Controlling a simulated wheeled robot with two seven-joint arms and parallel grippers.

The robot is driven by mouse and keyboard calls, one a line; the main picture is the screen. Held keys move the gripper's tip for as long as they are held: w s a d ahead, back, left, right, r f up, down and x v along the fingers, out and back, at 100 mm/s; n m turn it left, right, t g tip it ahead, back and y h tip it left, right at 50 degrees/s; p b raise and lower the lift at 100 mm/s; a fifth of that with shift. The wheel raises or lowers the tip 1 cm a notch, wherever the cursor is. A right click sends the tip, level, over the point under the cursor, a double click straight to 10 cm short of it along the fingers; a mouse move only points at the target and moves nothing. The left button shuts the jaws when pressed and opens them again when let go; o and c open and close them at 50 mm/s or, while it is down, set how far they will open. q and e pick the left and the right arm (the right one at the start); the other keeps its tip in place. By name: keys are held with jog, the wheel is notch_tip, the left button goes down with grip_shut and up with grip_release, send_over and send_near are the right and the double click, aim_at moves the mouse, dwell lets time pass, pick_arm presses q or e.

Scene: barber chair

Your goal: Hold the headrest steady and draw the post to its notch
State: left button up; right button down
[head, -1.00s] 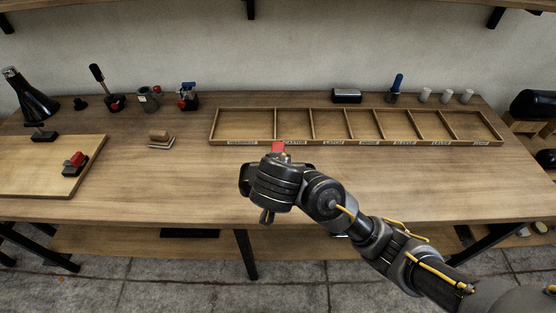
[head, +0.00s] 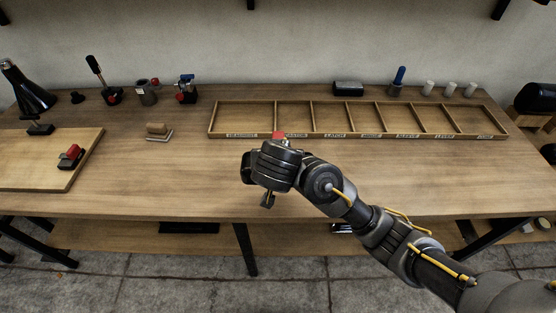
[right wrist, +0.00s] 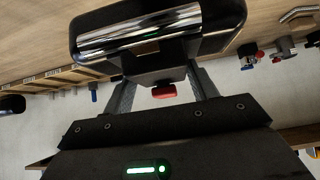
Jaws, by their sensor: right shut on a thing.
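My right gripper (right wrist: 158,76) is shut on a black block with a bright chrome face (right wrist: 140,36), seen close in the right wrist view. A small red part (right wrist: 164,91) shows between the fingers. In the head view my right gripper (head: 262,158) is held over the front of the bench. It hides most of the held thing, and a red bit (head: 278,135) shows above it. I cannot tell whether the block is the headrest, and I make out no post or notch. My left gripper is not in view.
A wooden bench (head: 150,185) spans the view. A compartment tray (head: 240,135) lies behind my gripper. A board with a red-and-black clamp (head: 70,156) is at left, near a wood-handled block (head: 158,132). A black roll-shaped thing (head: 535,97) stands at right.

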pick_arm(q)
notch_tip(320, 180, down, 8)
jog(key=b, duration=0.8)
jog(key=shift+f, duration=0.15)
pick_arm(e)
jog(key=w+r+x, duration=0.1)
jog(key=x, duration=1.2)
jog(key=shift+w+a+f, duration=0.15)
jog(key=shift+w+f, duration=0.1)
jog(key=shift+f, duration=0.05)
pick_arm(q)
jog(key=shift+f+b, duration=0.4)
pick_arm(e)
jog(key=shift+f, duration=0.6)
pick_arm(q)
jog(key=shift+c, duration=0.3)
pick_arm(e)
jog(key=shift+s, duration=0.1)
